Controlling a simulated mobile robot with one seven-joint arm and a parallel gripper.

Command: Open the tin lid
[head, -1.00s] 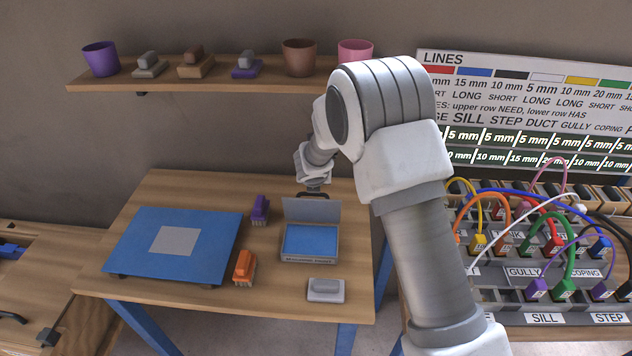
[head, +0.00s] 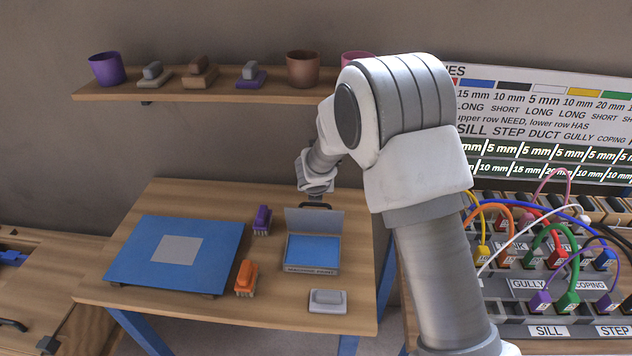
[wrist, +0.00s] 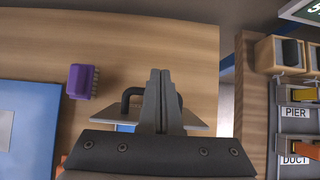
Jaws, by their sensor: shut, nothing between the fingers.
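The tin (head: 310,271) is a shallow grey box with a blue inside, on the wooden table. Its grey lid (head: 314,221) stands raised, roughly upright, at the back edge, and a dark handle (head: 314,205) shows at its top. My gripper (head: 315,193) is just behind and above the lid, close to the handle; I cannot tell whether they touch. In the wrist view my gripper (wrist: 160,74) is shut with nothing between the fingers. There the fingers partly hide the lid (wrist: 191,121) and the handle (wrist: 131,95).
A blue board (head: 140,250) with a grey square lies at the left of the table. A purple brush (head: 262,220), an orange brush (head: 246,278) and a grey block (head: 328,300) lie around the tin. A shelf (head: 220,90) is above; a cable panel (head: 560,280) is at right.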

